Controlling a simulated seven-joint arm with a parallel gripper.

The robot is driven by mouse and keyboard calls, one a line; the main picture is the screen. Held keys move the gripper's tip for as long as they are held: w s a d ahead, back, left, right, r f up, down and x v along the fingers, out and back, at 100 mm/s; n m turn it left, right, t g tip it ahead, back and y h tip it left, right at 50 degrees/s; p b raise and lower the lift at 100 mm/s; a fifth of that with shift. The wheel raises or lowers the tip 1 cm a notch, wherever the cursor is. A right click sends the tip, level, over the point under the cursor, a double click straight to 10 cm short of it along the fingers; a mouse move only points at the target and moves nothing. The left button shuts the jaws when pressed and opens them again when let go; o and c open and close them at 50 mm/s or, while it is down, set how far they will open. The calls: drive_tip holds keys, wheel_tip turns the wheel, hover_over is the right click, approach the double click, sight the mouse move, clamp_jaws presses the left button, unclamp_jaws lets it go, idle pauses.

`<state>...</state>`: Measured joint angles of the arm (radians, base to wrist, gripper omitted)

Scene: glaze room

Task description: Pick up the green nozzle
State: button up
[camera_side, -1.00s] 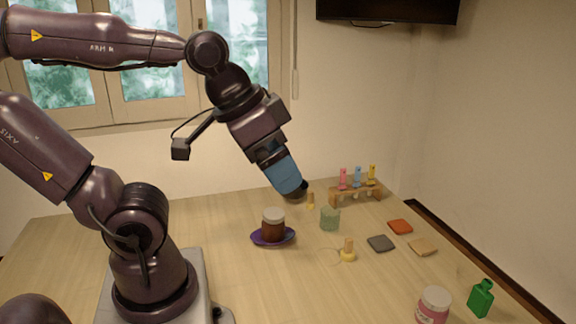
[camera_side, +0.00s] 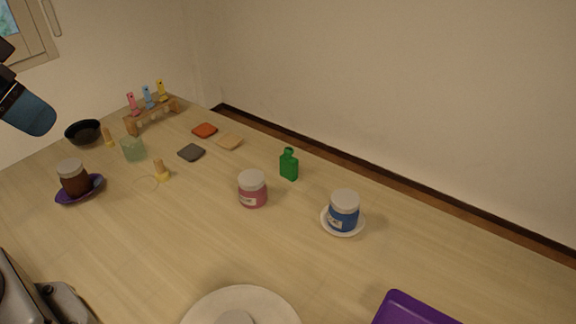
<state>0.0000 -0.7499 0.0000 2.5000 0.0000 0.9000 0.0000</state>
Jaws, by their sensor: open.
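I cannot make out a green nozzle. A wooden rack (camera_side: 131,127) at the back left holds a pink nozzle (camera_side: 133,103), a blue nozzle (camera_side: 148,97) and a yellow nozzle (camera_side: 161,91), all upright. A green bottle (camera_side: 289,166) stands mid-table, and a pale green translucent cup (camera_side: 132,149) stands in front of the rack. My gripper (camera_side: 38,120), with a blue end, is at the upper left edge, above the table and left of the rack. It is open; nothing shows held in it.
A brown jar (camera_side: 74,182) sits on a purple saucer (camera_side: 97,184) near a black bowl (camera_side: 83,132). A pink jar (camera_side: 252,190), a blue jar (camera_side: 343,214) on a white saucer (camera_side: 359,227), a white plate (camera_side: 285,308) and a purple tray (camera_side: 405,309) stand farther right.

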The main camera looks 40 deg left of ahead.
drive_tip(key=c, duration=0.7)
drive_tip(key=shift+o, duration=0.2)
